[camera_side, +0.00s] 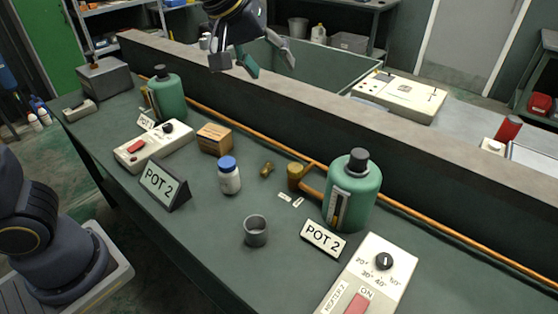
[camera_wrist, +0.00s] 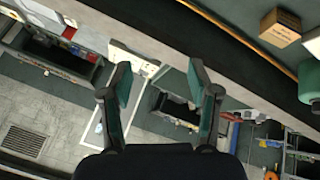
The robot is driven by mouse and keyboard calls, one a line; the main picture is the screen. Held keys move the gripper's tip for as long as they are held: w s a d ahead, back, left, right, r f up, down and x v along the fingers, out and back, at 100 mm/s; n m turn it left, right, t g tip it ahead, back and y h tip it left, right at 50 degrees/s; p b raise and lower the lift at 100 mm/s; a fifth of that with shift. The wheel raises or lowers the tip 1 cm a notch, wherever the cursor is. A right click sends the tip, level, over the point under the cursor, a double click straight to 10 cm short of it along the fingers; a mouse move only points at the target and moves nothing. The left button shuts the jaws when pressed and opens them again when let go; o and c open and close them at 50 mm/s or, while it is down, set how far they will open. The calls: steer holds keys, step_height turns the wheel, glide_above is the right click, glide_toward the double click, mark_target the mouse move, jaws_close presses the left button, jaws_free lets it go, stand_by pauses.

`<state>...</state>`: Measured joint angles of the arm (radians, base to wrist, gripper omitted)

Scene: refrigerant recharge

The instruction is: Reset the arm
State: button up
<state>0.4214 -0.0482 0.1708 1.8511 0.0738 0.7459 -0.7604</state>
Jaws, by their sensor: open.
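My gripper (camera_side: 262,60) is at the top of the side view, raised well above the bench and near the low wall behind it. Its fingers are spread and nothing is between them. In the wrist view my gripper (camera_wrist: 162,95) also shows open, with two green-padded fingers apart and only the far floor and shelves beyond. The arm above the gripper is cut off by the top edge of the side view.
An orange pipe (camera_side: 245,131) runs along the wall.

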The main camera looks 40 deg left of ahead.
steer(key=s+a+r, duration=0.2)
steer(key=s+a, duration=0.6)
steer(key=s, duration=0.1)
steer(key=s+a+f+m+g+y, duration=0.1)
steer(key=s+f+m, duration=0.4)
steer(key=s, duration=0.8)
step_height(320, 180, down, 3)
steer(key=shift+a+f, duration=0.2)
steer(key=shift+a, duration=0.05)
